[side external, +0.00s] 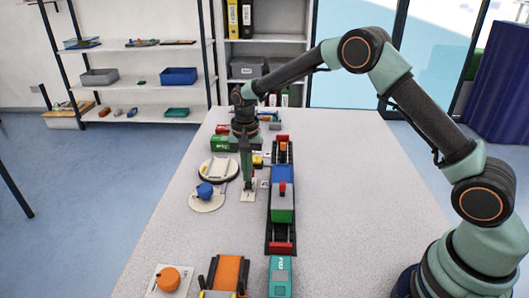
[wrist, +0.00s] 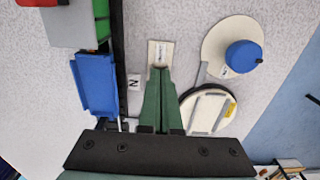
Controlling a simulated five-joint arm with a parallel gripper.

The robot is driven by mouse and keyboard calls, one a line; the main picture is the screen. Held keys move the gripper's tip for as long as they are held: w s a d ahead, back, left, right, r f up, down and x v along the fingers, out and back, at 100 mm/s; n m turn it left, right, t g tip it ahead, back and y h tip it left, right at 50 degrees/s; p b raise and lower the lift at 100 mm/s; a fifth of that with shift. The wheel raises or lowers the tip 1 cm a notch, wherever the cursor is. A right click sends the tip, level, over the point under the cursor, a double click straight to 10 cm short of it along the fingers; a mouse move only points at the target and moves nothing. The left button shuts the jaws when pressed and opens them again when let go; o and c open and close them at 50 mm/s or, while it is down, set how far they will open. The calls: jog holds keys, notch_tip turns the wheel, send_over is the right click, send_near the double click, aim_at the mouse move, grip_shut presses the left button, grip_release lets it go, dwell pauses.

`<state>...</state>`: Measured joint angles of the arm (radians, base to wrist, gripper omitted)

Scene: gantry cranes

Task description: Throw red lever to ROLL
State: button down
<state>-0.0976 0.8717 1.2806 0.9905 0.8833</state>
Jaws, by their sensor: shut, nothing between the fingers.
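My gripper (side external: 248,185) points straight down with its green fingers together and nothing between them. Its tips are at a small white plate (side external: 247,197) on the table, left of the black track. In the wrist view the fingertips (wrist: 160,72) lie over the near end of that plate (wrist: 160,47); small print on it is too blurred to read. I cannot make out a red lever on the plate; the fingers may hide it. No ROLL label is legible. I cannot tell whether the tips touch anything.
A black track (side external: 268,236) carrying blue (side external: 282,173) and green (side external: 282,216) blocks runs close on the right. A blue knob (side external: 205,190) on a pale disc and a round white turntable (side external: 219,169) stand left. An orange knob (side external: 168,279) is at the front. The table's right side is clear.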

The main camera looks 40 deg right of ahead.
notch_tip(320, 180, up, 6)
jog(key=shift+r, duration=0.2)
dwell(0.4)
dwell(0.4)
jog(key=s+d+r+n+t, duration=0.3)
jog(key=s+r+n, duration=0.1)
jog(key=s+r, duration=0.75)
jog(key=s+d+r+n+t, duration=0.2)
jog(key=s+n, duration=0.3)
jog(key=s, duration=0.6)
jog(key=shift+s+t, duration=0.3)
